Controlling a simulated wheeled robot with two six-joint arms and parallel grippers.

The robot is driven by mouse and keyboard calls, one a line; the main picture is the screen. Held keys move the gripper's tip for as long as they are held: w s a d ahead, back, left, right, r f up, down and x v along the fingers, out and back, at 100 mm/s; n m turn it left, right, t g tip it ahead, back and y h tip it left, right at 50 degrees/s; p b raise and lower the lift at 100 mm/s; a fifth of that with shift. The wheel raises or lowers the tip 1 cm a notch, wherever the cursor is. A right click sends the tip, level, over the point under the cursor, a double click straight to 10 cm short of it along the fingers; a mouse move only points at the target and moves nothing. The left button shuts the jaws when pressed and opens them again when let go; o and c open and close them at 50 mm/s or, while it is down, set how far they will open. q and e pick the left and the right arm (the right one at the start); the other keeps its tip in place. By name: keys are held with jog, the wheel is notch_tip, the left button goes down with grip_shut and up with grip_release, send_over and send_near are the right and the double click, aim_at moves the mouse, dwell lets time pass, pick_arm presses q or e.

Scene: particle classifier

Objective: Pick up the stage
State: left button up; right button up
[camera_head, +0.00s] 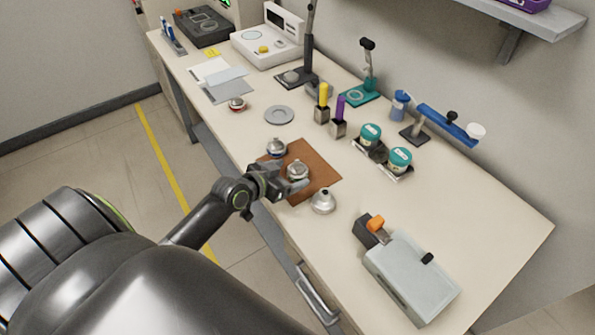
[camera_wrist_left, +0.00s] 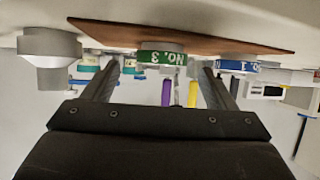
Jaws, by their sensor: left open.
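A silver round stage (camera_head: 298,169) sits on the brown mat (camera_head: 318,172) near the table's front edge. In the left wrist view, the stage with a green band marked NO. 3 (camera_wrist_left: 162,57) lies between my fingers, seen upside down. My left gripper (camera_head: 288,179) is open at mat level, with its fingers on either side of that stage; contact cannot be told. It also shows in the left wrist view (camera_wrist_left: 160,74). A second stage with a blue band (camera_head: 277,147) stands at the mat's left corner; its band reads NO. 1 in the wrist view (camera_wrist_left: 237,67).
A silver cone-shaped part (camera_head: 323,202) stands just right of the mat. A grey box with an orange knob (camera_head: 412,276) is at the front right. A grey disc (camera_head: 279,115), a red-banded part (camera_head: 236,104) and teal-lidded jars (camera_head: 399,159) stand farther back.

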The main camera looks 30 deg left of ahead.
pick_arm(q)
jog(key=shift+x, duration=1.5)
jog(key=shift+s, duration=0.1)
jog(key=c, duration=1.1)
